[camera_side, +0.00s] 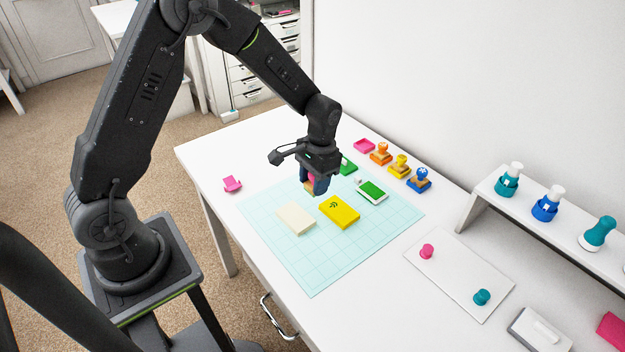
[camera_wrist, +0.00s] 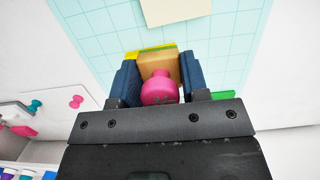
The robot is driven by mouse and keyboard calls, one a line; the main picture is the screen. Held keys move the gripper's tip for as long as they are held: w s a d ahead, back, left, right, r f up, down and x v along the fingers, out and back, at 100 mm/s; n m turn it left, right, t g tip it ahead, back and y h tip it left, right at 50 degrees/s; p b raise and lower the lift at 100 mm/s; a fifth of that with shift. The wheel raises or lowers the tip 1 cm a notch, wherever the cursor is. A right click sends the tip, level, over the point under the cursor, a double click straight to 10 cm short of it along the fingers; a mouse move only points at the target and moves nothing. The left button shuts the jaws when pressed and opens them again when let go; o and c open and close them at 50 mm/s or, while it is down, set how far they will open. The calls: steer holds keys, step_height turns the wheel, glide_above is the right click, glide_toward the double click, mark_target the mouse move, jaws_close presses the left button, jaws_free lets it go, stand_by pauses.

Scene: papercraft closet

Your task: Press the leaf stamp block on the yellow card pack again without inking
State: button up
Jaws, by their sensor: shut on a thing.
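My gripper (camera_side: 315,187) is shut on the leaf stamp block (camera_wrist: 157,66), a wooden block with a round pink knob. In the wrist view the block sits between the two blue fingers, knob toward the camera; its stamping face is hidden. In the side view only a pink and tan bit of it shows between the fingers. The yellow card pack (camera_side: 340,214) lies on the mat with a small dark green print near its far left corner. My gripper is above and behind the pack, apart from it. In the wrist view the pack's edge (camera_wrist: 150,49) shows beyond the block.
A cream card pack (camera_side: 296,219) lies left of the yellow one on the pale teal cutting mat (camera_side: 300,265). An open green ink pad (camera_side: 371,191) and green lid (camera_side: 349,164) are close behind. Other stamps (camera_side: 399,165) stand farther back. A white shelf (camera_side: 520,205) is at right.

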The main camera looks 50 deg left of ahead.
glide_above(343, 216)
steer(key=f, duration=0.2)
steer(key=shift+w+a+f+n, duration=0.1)
steer(key=shift+w+f+n, duration=0.2)
steer(key=shift+f, duration=0.1)
steer(key=shift+f, duration=2.2)
steer(key=shift+f, duration=0.8)
steer(key=o, duration=0.4)
steer(key=c, duration=0.5)
steer(key=shift+r, duration=3.05)
steer(key=shift+s, duration=0.1)
